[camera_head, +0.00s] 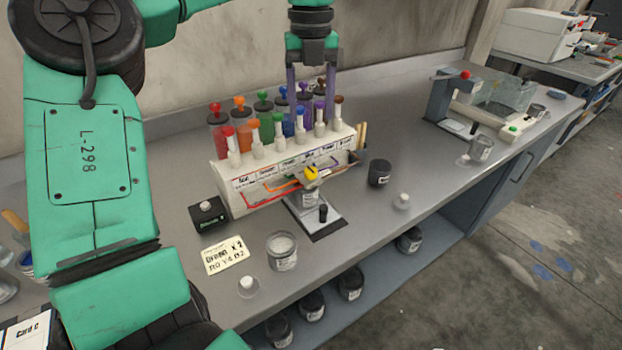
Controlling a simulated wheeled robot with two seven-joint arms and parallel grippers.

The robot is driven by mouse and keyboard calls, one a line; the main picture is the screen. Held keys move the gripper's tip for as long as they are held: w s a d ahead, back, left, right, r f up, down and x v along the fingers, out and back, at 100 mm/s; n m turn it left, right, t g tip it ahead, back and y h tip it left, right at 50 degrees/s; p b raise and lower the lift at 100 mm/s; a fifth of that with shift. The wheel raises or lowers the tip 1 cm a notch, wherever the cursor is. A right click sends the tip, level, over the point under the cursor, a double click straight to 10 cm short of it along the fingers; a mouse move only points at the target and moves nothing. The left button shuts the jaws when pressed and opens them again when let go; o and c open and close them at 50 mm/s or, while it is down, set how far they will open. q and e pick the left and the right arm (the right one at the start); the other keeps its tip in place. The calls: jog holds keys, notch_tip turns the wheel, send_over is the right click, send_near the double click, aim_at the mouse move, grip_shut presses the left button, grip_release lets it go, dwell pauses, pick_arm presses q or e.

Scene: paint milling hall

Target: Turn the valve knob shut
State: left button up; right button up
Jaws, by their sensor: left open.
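A white paint dispenser (222,178) stands on the grey bench, with coloured canisters behind and a front row of white valves with coloured knobs. A yellow knob (311,173) sits at its front spout, above a small cup (308,199) on a flat plate. The frame does not show which knob the task means. My left gripper (311,108) points down from above the dispenser's back right part. Its two fingers are apart, in front of or around the blue to brown canisters; contact cannot be told. My right gripper is not in view.
A written card (226,254), a small black box (208,214), a glass jar (282,251) and a dark cup (379,172) stand around the dispenser. A press-like device (440,100) with a red knob is at the right. Bench between them is mostly clear.

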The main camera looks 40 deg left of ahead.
aim_at(311, 170)
pick_arm(q)
notch_tip(311, 170, down, 14)
jog(key=shift+s+d+r, duration=0.15)
grip_shut()
